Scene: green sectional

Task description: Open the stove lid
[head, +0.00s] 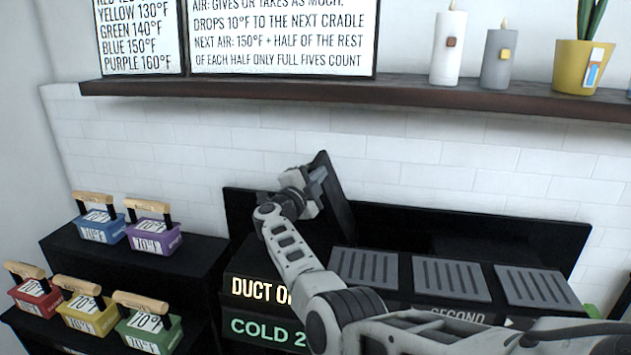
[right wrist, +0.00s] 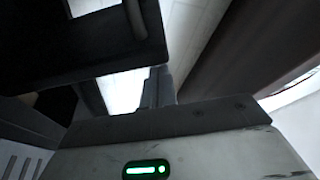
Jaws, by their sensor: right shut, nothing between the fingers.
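The stove (head: 270,285) is a black unit against the tiled wall, with "DUCT O..." and "COLD 2..." lettering on its front, partly hidden by my right arm. A black lid panel (head: 338,205) stands raised and steeply tilted at its left part. My right gripper (head: 318,178) is at the upper left side of this panel, shut and empty. The picture does not settle whether it touches the panel. A dark panel, seemingly the lid, fills the upper left of the right wrist view (right wrist: 95,45). My left gripper is not in view.
Several grey slotted plates (head: 450,279) lie on the stove top to the right. Colored handled blocks, such as a purple one (head: 153,236) and a green one (head: 148,333), sit on black steps at left. A wooden shelf (head: 400,117) with candles and a plant runs above.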

